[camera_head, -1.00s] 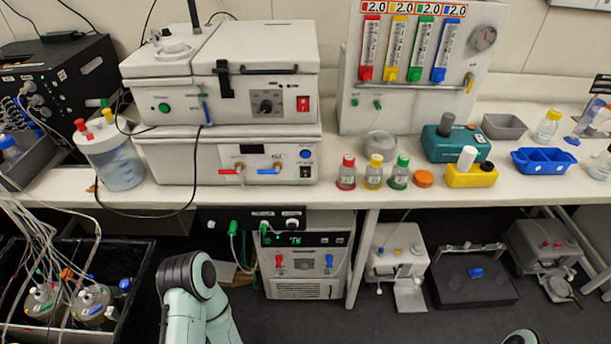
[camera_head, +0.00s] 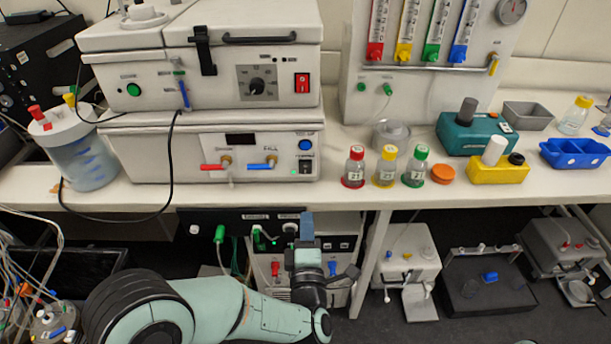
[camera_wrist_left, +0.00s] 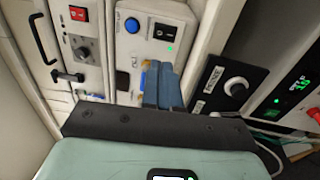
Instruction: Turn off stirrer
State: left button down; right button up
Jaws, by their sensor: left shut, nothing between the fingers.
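My left gripper (camera_head: 307,220) is shut and empty, its blue fingers upright in front of the bench edge. They also show in the left wrist view (camera_wrist_left: 160,84), between the lower white unit (camera_wrist_left: 148,35) and a black panel (camera_wrist_left: 215,95). That panel, under the bench (camera_head: 205,220), carries a light knob (camera_wrist_left: 236,87); its labels are too small to read. The lower white unit (camera_head: 120,150) has a blue button (camera_head: 305,145) and a black rocker switch (camera_head: 306,167). The upper unit (camera_head: 215,90) has a black dial (camera_head: 257,86) and a red switch (camera_head: 302,82). I cannot read which control is labelled stirrer.
Bottles with red (camera_head: 354,168), yellow (camera_head: 386,168) and green (camera_head: 416,168) caps stand right of the units. A cable (camera_head: 172,150) hangs over the bench edge (camera_head: 240,196). Below is a unit with a lit green display (camera_wrist_left: 297,84).

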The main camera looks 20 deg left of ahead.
aim_at(305, 166)
dwell(0.3)
pick_arm(q)
jog(key=p+x, duration=0.2)
jog(key=x, duration=1.1)
jog(key=shift+w+r, duration=0.15)
jog(key=shift+w, duration=0.3)
jog(key=shift+a, duration=0.1)
jog(key=shift+w+b, duration=0.15)
jog(key=shift+b, duration=0.2)
